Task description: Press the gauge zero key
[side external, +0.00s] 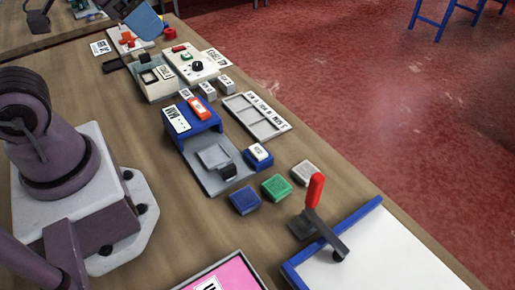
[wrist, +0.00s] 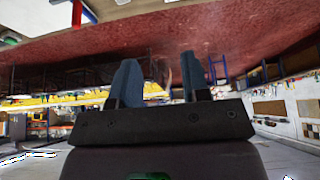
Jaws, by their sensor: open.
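My gripper (wrist: 161,77) shows in the wrist view as two blue fingers standing apart, with nothing between them. In the side view, a blue and grey part at the top edge, over the far end of the bench, looks like part of my gripper. A blue device (side external: 208,127) with a white lettered label and a red key (side external: 199,108) stands mid-bench, joined to a grey plate. Behind it is a white control box (side external: 208,73) with a red key, a green key and a black knob. I cannot tell which key is the gauge zero key.
Small blue, green and grey blocks (side external: 276,187) lie near a red-handled clamp (side external: 315,190) and a blue-edged white board (side external: 390,250). A grey compartment tray (side external: 256,117) lies at the bench's right edge. A cream box (side external: 155,82) stands by the control box.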

